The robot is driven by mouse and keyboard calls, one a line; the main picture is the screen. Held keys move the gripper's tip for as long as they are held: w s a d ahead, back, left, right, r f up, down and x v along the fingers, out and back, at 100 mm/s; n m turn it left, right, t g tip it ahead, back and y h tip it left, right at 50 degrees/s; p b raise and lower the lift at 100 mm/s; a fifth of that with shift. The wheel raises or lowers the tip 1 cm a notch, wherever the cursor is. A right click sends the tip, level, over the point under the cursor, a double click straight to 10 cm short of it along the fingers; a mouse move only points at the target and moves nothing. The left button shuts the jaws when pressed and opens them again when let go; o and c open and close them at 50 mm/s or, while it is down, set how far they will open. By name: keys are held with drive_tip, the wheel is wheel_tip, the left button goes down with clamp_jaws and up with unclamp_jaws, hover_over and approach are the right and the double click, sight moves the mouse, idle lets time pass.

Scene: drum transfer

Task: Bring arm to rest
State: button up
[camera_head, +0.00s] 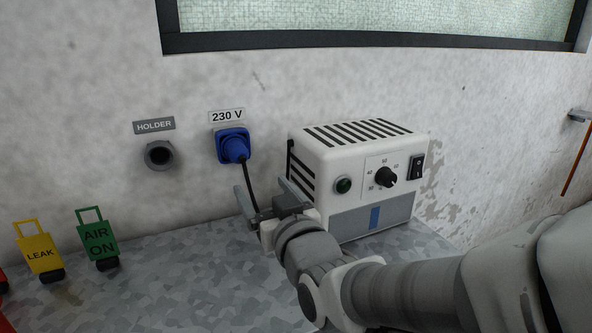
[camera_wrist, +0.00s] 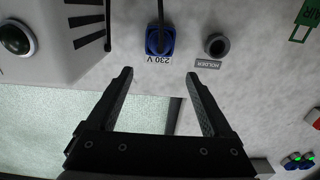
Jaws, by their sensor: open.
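My gripper (camera_head: 266,194) is open and empty in the head view, in front of the wall and to the left of the white control box. Its two fingers (camera_wrist: 160,92) also show spread apart in the wrist view, with nothing between them but wall. My arm reaches in from the right side of the head view. A blue plug (camera_head: 233,145) sits in the wall under the 230 V label, and its black cable runs down behind my gripper. The plug also shows in the wrist view (camera_wrist: 160,42), beyond the fingertips.
The white box (camera_head: 359,153) with a knob, green lamp and switch stands close to the right of my gripper. The dark holder (camera_head: 160,155) on the wall is empty. Green (camera_head: 97,238) and yellow (camera_head: 40,256) tags stand at the left. The mottled bench between is clear.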

drive_tip(key=s+d+f+m+g+h, duration=0.1)
drive_tip(key=s+d+f+g+h, duration=0.15)
drive_tip(key=d, duration=0.35)
drive_tip(key=s+d+f+m+g+h, duration=0.2)
drive_tip(key=d+h, duration=0.1)
drive_tip(key=d, duration=0.3)
drive_tip(key=s+d+f+m+g+h, duration=0.1)
drive_tip(key=s+d+f+g, duration=0.2)
drive_tip(key=s, duration=0.4)
drive_tip(key=s+d+f+m+g+h, duration=0.1)
drive_tip(key=s+d+g, duration=0.2)
drive_tip(key=s+d, duration=0.35)
wheel_tip(320, 180, up, 25)
drive_tip(key=a+p, duration=0.1)
drive_tip(key=p, duration=2.4)
drive_tip(key=shift+r, duration=0.15)
drive_tip(key=c, duration=0.5)
drive_tip(key=shift+a, duration=0.15)
drive_tip(key=shift+c, duration=0.3)
